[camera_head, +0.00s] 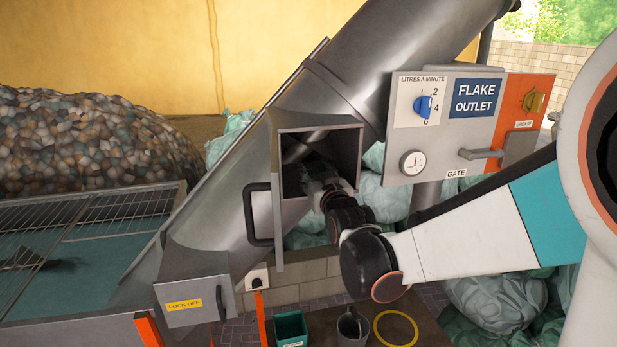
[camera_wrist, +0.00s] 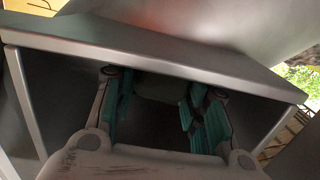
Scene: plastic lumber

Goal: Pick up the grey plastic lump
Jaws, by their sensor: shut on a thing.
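My gripper (camera_head: 322,178) reaches into the square hatch opening (camera_head: 362,150) in the side of the sloping metal tube. In the wrist view, the two teal-padded fingers of my gripper (camera_wrist: 158,95) point into the dark opening, below its metal upper edge (camera_wrist: 150,48). A dim grey shape, the grey plastic lump (camera_wrist: 160,87), shows between the far ends of the fingers, and my gripper is shut on it. Shadow and the metal edge hide most of the lump. In the head view my gripper hides it, and its outline is unclear.
A control panel (camera_head: 443,130) with a gate handle (camera_head: 480,153) stands right of the opening, close above my arm. A hatch handle (camera_head: 250,215) sticks out at the left. A green bin (camera_head: 290,328), a grey jug (camera_head: 352,328) and a yellow ring (camera_head: 396,313) lie below.

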